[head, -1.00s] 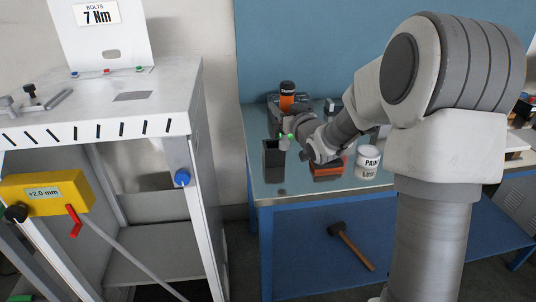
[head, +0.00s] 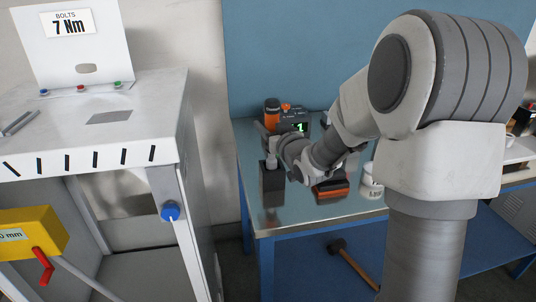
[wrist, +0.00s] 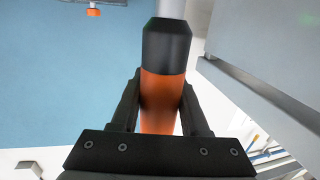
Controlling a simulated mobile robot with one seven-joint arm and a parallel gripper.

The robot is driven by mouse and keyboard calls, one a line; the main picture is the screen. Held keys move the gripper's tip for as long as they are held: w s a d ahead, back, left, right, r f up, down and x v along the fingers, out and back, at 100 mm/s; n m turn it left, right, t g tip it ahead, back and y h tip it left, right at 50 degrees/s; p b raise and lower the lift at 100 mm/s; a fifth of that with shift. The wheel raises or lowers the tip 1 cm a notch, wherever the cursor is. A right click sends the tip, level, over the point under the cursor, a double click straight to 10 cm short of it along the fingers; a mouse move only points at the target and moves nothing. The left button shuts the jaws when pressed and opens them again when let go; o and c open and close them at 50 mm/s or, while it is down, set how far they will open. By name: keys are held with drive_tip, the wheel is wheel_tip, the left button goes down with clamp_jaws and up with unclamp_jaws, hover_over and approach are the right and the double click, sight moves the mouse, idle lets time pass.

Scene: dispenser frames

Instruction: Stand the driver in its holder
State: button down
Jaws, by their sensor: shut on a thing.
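The driver (head: 272,112) has an orange and black handle and a grey nose (head: 271,160). In the head view it stands upright, with the nose at the mouth of the black box-shaped holder (head: 272,188). I cannot tell how far the nose is inside. My gripper (head: 270,137) is shut around the driver, above the holder. In the wrist view the orange handle (wrist: 160,100) is between my fingers, with a black collar and a grey shaft beyond. The holder cannot be made out in the wrist view.
A device with a green "1" display (head: 297,125) stands behind my gripper. An orange and dark object (head: 330,188) and a white paint can (head: 370,182) lie to the right on the workbench (head: 300,215). A hammer (head: 345,260) lies below. A white cabinet (head: 90,125) stands left.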

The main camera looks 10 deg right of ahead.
drive_tip(key=shift+f+b, duration=0.4)
drive_tip(key=shift+f, duration=2.15)
drive_tip(key=shift+f, duration=0.2)
drive_tip(key=shift+c, duration=2)
unclamp_jaws()
drive_tip(key=shift+s+r, duration=0.1)
drive_tip(key=shift+r, duration=0.1)
drive_tip(key=v, duration=1.1)
drive_tip(key=shift+s, duration=0.4)
drive_tip(key=shift+d, duration=0.1)
